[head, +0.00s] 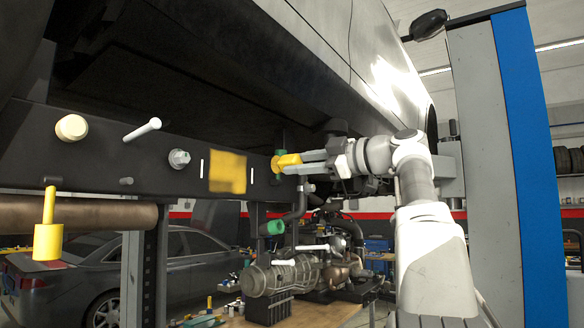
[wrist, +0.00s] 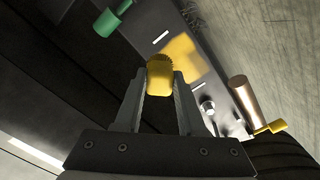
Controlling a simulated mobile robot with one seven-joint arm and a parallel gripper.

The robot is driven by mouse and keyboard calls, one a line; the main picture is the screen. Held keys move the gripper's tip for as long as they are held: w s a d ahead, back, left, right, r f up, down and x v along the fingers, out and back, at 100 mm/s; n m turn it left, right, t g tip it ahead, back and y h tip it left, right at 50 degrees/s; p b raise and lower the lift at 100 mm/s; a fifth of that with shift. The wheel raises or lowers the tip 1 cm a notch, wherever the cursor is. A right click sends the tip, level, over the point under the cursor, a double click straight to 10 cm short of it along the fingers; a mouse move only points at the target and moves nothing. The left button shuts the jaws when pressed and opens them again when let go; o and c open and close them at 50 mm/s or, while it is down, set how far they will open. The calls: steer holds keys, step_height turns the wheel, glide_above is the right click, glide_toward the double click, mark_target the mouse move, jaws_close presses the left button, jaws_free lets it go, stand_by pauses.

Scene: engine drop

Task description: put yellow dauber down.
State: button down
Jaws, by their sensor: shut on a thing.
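The yellow dauber (head: 285,161) is held at the tips of my gripper (head: 299,162), its far end pointing left. In the wrist view my gripper (wrist: 160,86) has its two fingers on either side of the yellow dauber (wrist: 159,70). The fingers are closed on it. In the head view it is in front of the dark beam, right of a blurred yellow patch (head: 227,172) on the beam's face. The patch also shows in the wrist view (wrist: 183,58). I cannot tell whether the dauber touches the beam.
The dark beam (head: 100,150) under the raised car carries a bolt (head: 179,158), pegs and a hanging yellow cylinder (head: 48,242). Green-ended parts (head: 272,228) hang below my gripper. An engine (head: 290,275) sits on a bench below. A lift post (head: 490,150) stands right.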

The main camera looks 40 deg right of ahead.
mark_target(272, 165)
stand_by(0.5)
steer(key=p+x, duration=0.2)
steer(key=x, duration=0.5)
steer(key=shift+w+a+p, duration=0.1)
steer(key=shift+p, duration=0.2)
steer(key=shift+w+a, duration=0.2)
steer(key=shift+w, duration=0.5)
steer(key=shift+f, duration=0.1)
